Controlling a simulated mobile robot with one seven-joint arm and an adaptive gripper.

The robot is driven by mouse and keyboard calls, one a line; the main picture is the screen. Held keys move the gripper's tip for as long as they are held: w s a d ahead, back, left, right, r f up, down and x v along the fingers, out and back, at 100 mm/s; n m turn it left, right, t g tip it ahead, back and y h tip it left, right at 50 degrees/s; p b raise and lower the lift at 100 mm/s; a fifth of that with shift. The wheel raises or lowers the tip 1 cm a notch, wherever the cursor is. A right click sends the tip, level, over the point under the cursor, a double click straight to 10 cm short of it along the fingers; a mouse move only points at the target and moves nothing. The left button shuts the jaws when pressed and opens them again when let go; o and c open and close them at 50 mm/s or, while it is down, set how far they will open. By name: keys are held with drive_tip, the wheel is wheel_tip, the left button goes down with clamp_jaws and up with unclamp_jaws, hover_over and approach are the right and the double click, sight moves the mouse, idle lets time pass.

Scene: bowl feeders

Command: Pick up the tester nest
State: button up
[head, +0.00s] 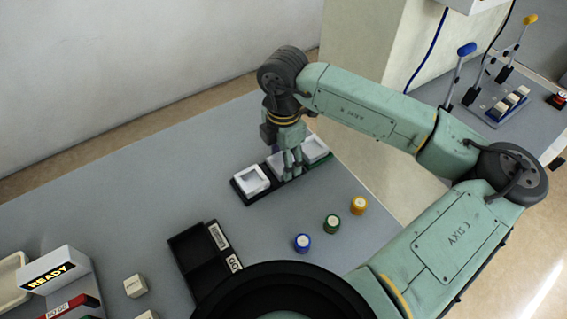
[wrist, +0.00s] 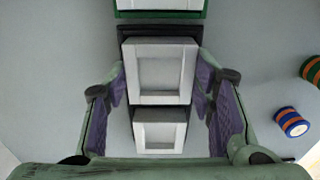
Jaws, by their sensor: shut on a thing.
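Several white square nests with recessed centres stand in a row on a black base (head: 247,200). My gripper (head: 290,165) is over the middle of the row. In the wrist view, its purple-padded fingers (wrist: 161,85) are on both sides of the middle white nest (wrist: 160,96) and shut on it. I cannot tell whether this nest is lifted off the base. Another white nest (head: 251,181) sits at the left end; in the wrist view (wrist: 160,142) it is nearer the gripper. A third nest (head: 315,149), with green edging, is at the right end. The fingers partly hide the middle nest in the head view.
Blue (head: 302,243), green (head: 333,224) and orange (head: 359,205) capped cylinders stand in front of the row. A black divided tray (head: 187,250) and a READY sign box (head: 48,270) are at lower left.

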drive_tip(key=shift+c, duration=0.8)
drive_tip(key=shift+r, duration=0.1)
drive_tip(key=shift+r+b, duration=0.45)
drive_tip(key=shift+r, duration=0.15)
wheel_tip(320, 180, up, 2)
drive_tip(key=shift+d+b, duration=0.1)
drive_tip(key=shift+b, duration=0.45)
drive_tip(key=s+d+b, duration=0.1)
drive_tip(key=s+d, duration=0.2)
drive_tip(key=s+d+r+b, duration=0.1)
drive_tip(key=s+d, duration=0.2)
drive_tip(key=s, duration=0.1)
drive_tip(key=s+d+b, duration=0.2)
drive_tip(key=s+d, duration=0.1)
drive_tip(key=s, duration=0.1)
drive_tip(key=shift+s+r, duration=0.15)
drive_tip(key=shift+s, duration=0.05)
drive_tip(key=shift+s+d+r, duration=0.15)
drive_tip(key=shift+s+d, duration=0.3)
drive_tip(key=shift+s, duration=0.1)
